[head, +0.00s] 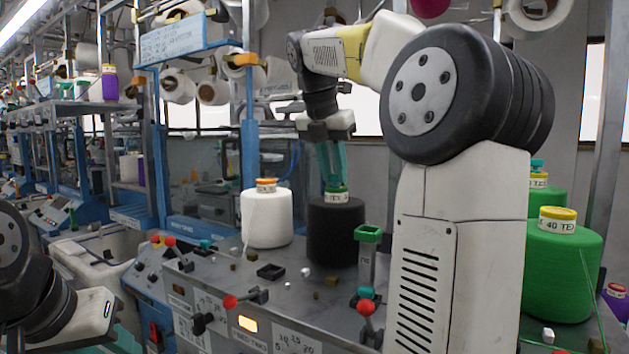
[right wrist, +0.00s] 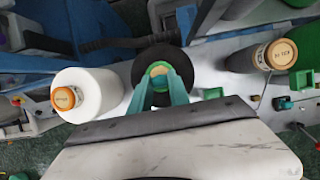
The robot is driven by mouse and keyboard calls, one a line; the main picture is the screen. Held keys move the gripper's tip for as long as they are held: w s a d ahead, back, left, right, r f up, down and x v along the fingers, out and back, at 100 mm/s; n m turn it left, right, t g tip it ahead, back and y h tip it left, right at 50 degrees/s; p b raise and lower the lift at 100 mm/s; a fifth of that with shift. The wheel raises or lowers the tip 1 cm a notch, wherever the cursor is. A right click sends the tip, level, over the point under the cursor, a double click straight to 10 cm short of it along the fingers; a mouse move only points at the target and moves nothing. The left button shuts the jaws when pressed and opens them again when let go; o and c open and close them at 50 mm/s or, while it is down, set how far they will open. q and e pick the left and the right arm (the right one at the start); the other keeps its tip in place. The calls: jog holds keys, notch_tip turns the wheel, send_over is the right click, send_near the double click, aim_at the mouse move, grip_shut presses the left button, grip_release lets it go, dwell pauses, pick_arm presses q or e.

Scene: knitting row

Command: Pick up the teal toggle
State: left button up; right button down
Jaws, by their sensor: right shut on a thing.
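A small teal toggle (head: 366,292) stands on the grey machine top, just behind a red-knobbed lever and below a green-topped grey post. Another small teal piece (head: 205,244) sits further left on the machine top; I cannot tell which is meant. My right gripper (head: 334,183) points down with its teal fingers shut on the top of the black yarn cone (head: 334,235), apart from both teal pieces. In the right wrist view the fingers (right wrist: 160,88) straddle the cone's orange-and-green top. A teal piece (right wrist: 282,102) shows at the right there.
A white yarn cone (head: 266,218) stands close left of the black one. A large green cone (head: 562,270) stands at the right. Red-knobbed levers (head: 245,299) and small loose blocks lie along the machine top. A blue-framed machine (head: 150,160) is behind.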

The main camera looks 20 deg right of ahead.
aim_at(334, 189)
jog(key=shift+r, duration=0.75)
jog(key=shift+d+v, duration=0.2)
jog(key=shift+v, duration=0.95)
jog(key=s+a+r, duration=0.1)
jog(key=s+a, duration=0.2)
jog(key=s, duration=1.2)
jog(key=shift+a+r, duration=0.25)
jog(key=shift+a, duration=0.15)
jog(key=shift+w, duration=0.15)
